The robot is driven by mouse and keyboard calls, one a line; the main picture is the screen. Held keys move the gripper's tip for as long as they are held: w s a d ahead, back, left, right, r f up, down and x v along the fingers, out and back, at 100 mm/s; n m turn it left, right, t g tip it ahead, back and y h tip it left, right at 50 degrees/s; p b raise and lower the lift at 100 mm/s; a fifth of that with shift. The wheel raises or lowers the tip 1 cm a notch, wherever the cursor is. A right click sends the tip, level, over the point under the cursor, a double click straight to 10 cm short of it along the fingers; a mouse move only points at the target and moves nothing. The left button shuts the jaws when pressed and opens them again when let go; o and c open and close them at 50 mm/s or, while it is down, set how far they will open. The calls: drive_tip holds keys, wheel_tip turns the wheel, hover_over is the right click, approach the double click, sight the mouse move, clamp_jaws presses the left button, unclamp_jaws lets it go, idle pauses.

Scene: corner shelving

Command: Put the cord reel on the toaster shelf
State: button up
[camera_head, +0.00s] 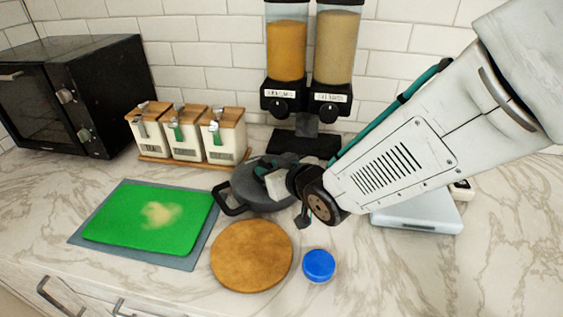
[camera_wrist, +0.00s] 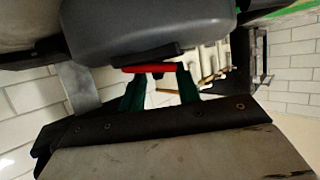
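My gripper (camera_head: 268,172) is low over the dark grey pan (camera_head: 240,190) on the counter in the head view, partly hidden by my wrist. In the wrist view its two teal fingers (camera_wrist: 160,78) stand apart. A red bar (camera_wrist: 150,68) lies at the fingertips, under a large dark grey rounded form (camera_wrist: 150,38); I cannot tell whether this is the pan. I see no hold on anything. The black toaster oven (camera_head: 105,85) stands at the far left. I cannot make out a cord reel or a toaster shelf for certain.
Three canisters (camera_head: 190,145) stand on a wooden tray behind the pan, beside two cereal dispensers (camera_head: 310,55). A green cutting board (camera_head: 120,220), a round wooden board (camera_head: 250,258) and a blue lid (camera_head: 319,265) lie in front. A pale scale (camera_head: 420,218) lies under my arm. The front right counter is clear.

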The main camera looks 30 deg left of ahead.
drive_tip(key=v, duration=1.2)
drive_tip(key=shift+s, duration=0.1)
drive_tip(key=w+d+r+m+t+h, duration=0.1)
drive_tip(key=w+d+m+h, duration=0.2)
drive_tip(key=d, duration=0.5)
drive_tip(key=w+d+r+m+t+h, duration=0.1)
drive_tip(key=w+d+h, duration=0.1)
drive_tip(key=w+d, duration=0.35)
drive_tip(key=s+d+r+m+g+h, duration=0.1)
drive_tip(key=s+d+m+h, duration=0.2)
drive_tip(key=d, duration=0.9)
drive_tip(key=s+d+r+m+g+h, duration=0.1)
drive_tip(key=s+d+m+g+h, duration=0.1)
drive_tip(key=s+d, duration=0.5)
drive_tip(key=d+m+h, duration=0.1)
drive_tip(key=d, duration=0.5)
drive_tip(key=shift+d+r+g+h, duration=0.15)
drive_tip(key=shift+r+g+h, duration=0.15)
drive_tip(key=shift+r+h, duration=0.1)
drive_tip(key=shift+o, duration=0.4)
drive_tip(key=s+d+r+m+g, duration=0.1)
drive_tip(key=s+d+m+g, duration=0.1)
drive_tip(key=s, duration=0.8)
drive_tip(key=shift+d+m+g, duration=0.3)
drive_tip(key=shift+d+g, duration=0.3)
drive_tip(key=shift+d, duration=0.6)
drive_tip(key=shift+s, duration=0.15)
